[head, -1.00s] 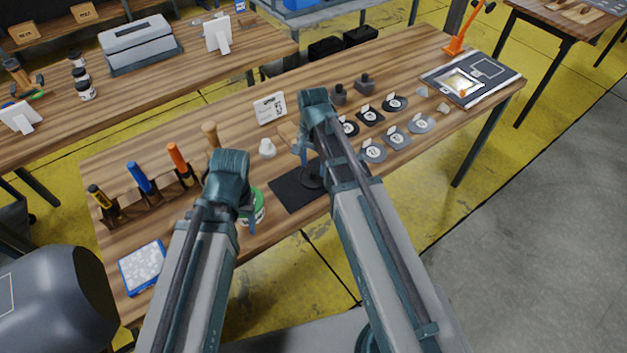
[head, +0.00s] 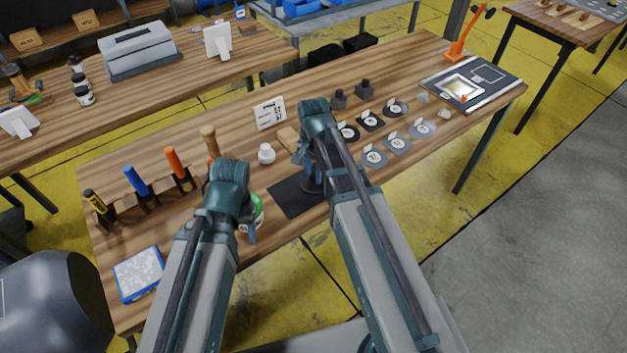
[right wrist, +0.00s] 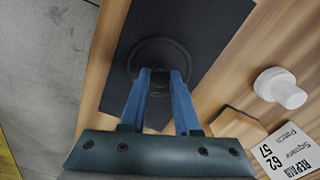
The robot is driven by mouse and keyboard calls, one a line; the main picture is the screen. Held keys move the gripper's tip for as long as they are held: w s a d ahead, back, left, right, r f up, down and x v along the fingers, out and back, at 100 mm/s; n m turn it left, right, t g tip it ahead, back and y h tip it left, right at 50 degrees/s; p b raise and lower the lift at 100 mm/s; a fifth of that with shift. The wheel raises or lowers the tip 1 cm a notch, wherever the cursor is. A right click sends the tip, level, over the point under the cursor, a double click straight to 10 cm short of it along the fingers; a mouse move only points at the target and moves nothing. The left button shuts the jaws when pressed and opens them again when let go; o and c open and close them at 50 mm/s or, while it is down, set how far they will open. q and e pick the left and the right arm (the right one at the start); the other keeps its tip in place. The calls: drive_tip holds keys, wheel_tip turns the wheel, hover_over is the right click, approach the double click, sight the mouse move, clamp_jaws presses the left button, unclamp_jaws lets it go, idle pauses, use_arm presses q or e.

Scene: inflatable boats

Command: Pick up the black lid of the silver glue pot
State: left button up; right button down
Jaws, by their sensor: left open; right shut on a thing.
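A dark round piece with a raised ring, which looks like the black lid (right wrist: 158,50), is over a black mat (right wrist: 210,25) in the right wrist view. My right gripper (right wrist: 161,76) is shut on its middle, with both blue fingers close together. In the head view the lid (head: 312,187) shows partly below my right gripper (head: 308,168). I see no silver pot body; whether it is under the lid I cannot tell. My left gripper (head: 248,228) is open beside a green and white tin (head: 258,212), which it partly hides.
A white cap-like piece (head: 266,153), a wooden block (head: 288,138) and a printed card (head: 269,113) stand behind the mat. Several round dark and grey discs (head: 374,157) lie to the right. Upright handled tools (head: 136,182) and a blue-edged tray (head: 139,273) are at left.

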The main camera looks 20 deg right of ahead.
sight(313, 176)
use_arm(q)
drive_tip(key=shift+r, duration=0.15)
use_arm(e)
drive_tip(key=shift+r, duration=0.15)
use_arm(q)
wheel_tip(313, 176, up, 10)
drive_tip(key=p, duration=1)
use_arm(e)
wheel_tip(313, 176, up, 10)
use_arm(q)
drive_tip(key=shift+c, duration=0.3)
